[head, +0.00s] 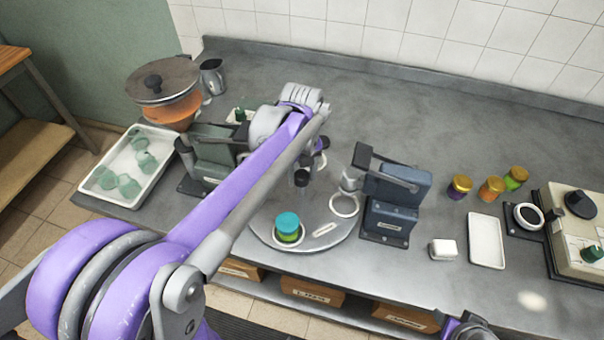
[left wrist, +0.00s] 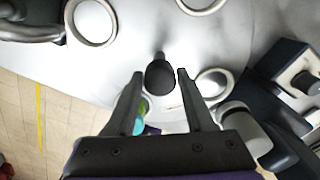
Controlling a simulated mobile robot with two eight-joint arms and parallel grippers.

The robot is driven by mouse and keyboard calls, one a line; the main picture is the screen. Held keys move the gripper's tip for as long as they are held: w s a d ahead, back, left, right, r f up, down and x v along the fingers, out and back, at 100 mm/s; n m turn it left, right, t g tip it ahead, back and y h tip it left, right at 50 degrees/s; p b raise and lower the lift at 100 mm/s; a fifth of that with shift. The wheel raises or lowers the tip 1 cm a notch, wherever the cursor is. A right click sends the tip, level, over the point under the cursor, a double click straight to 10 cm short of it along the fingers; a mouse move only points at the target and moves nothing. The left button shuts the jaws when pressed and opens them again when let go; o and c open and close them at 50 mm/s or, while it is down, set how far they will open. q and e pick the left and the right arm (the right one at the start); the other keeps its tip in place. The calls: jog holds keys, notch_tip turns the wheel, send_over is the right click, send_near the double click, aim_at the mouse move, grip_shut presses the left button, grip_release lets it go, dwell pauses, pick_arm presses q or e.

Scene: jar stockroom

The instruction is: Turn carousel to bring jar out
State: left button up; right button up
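The carousel (head: 268,236) is a round grey metal disc on the counter with pale ring seats. It also fills the upper part of the left wrist view (left wrist: 130,48). A jar with a teal lid (head: 288,222) stands upright in a ring at its front. In the left wrist view that jar (left wrist: 143,112) is mostly hidden behind a finger. My left gripper (left wrist: 160,74) is open, with a dark upright knob (left wrist: 160,76) showing between its fingertips; I cannot tell whether they touch it. The knob also shows in the head view (head: 301,178).
Far left are a white tray (head: 155,172) of green pieces and a lidded orange pot (head: 172,112). Several small jars (head: 490,188) and a white tray (head: 487,240) stand right.

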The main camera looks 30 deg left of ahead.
pick_arm(q)
jog(key=shift+o, duration=1.4)
notch_tip(320, 180, up, 11)
jog(key=shift+p, duration=0.35)
jog(key=shift+f, duration=0.15)
